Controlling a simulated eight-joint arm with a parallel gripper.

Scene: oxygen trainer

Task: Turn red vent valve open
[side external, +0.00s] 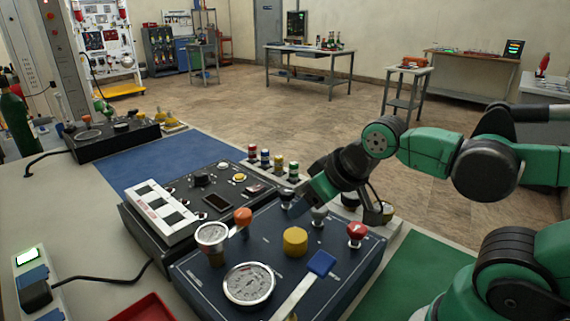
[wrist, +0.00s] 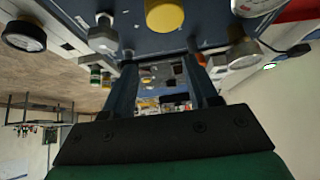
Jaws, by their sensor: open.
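The red vent valve (side external: 356,232) stands upright at the right edge of the dark blue panel (side external: 335,285). It is not clearly seen in the wrist view. My gripper (side external: 292,204) is over the far part of this panel, to the left of the red valve and apart from it. In the wrist view its two fingers (wrist: 160,55) are spread with nothing held between them. A yellow knob (side external: 295,241) stands mid-panel, and it also shows in the wrist view (wrist: 165,14). A grey knob (side external: 319,215) lies between my gripper and the red valve.
A blue lever (side external: 321,263), an orange knob (side external: 243,216) and two gauges (side external: 249,283) share the panel. A second panel with a white strip (side external: 160,212) stands to its left. Several small coloured knobs (side external: 265,158) stand behind. Green mat (side external: 405,280) to the right looks clear.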

